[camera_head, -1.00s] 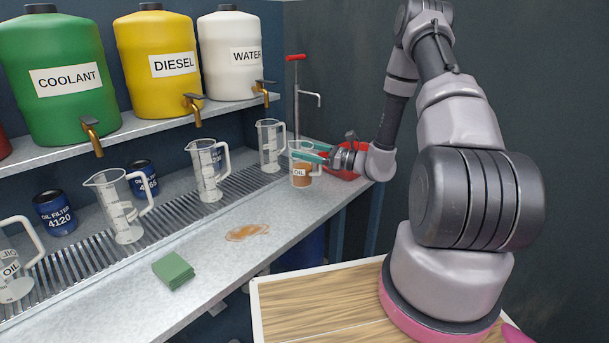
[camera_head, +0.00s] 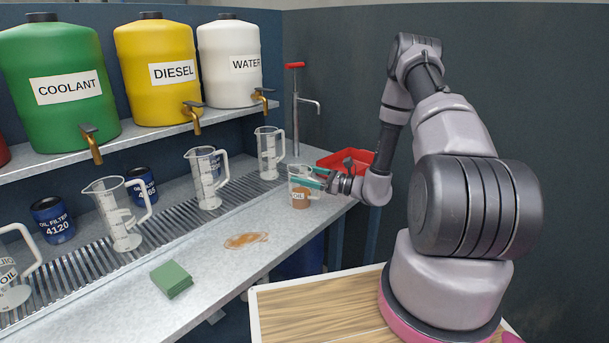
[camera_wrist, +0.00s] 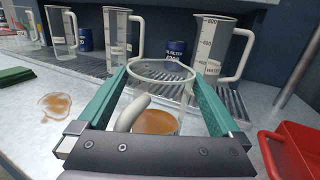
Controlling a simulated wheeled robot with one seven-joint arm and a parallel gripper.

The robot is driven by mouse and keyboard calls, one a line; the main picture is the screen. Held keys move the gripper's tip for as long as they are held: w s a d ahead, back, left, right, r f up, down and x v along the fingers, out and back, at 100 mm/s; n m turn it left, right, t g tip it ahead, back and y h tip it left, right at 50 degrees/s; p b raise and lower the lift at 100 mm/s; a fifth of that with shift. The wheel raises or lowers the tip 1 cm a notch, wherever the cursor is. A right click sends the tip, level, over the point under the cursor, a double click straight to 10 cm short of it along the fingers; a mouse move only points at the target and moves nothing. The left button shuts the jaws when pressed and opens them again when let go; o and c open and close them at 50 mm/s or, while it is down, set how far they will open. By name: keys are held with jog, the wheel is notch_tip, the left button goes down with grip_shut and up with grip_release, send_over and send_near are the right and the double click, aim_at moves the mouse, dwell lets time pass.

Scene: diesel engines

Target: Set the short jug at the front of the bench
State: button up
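The short jug (camera_head: 300,199) is clear, labelled OIL and partly filled with brown liquid. It is upright at the right part of the bench (camera_head: 215,262), near the front edge. My gripper (camera_head: 318,177) reaches it from the right, its teal fingers on either side of the jug and shut on it. In the wrist view, the jug (camera_wrist: 158,120) is between the fingers, its pale handle toward the palm. I cannot tell whether its base touches the bench.
Tall clear jugs (camera_head: 207,180) stand on the drain grate behind, one (camera_head: 268,155) close by. A red tray (camera_head: 345,161) lies right of the jug. A pump (camera_head: 295,110) stands behind.

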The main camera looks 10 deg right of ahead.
jog(key=shift+r, duration=0.2)
jog(key=v, duration=1.2)
jog(key=s+a+r+n+g+h, duration=0.1)
jog(key=s+a+r+n+g, duration=0.25)
jog(key=r, duration=0.25)
jog(key=s+a+r+n+g+h, duration=0.2)
jog(key=s+r+n+g, duration=0.1)
jog(key=r+n, duration=0.3)
jog(key=s+a+r+n+g+h, duration=0.1)
jog(key=s+a+r+n+g, duration=0.25)
jog(key=r, duration=0.35)
jog(key=s+d+r+n+t+h, duration=0.3)
jog(key=s+r+n+t+h, duration=0.4)
jog(key=s+r+h, duration=0.3)
jog(key=a+v, duration=0.1)
jog(key=v, duration=0.7)
jog(key=shift+w+r, duration=0.3)
jog(key=shift+r, duration=0.2)
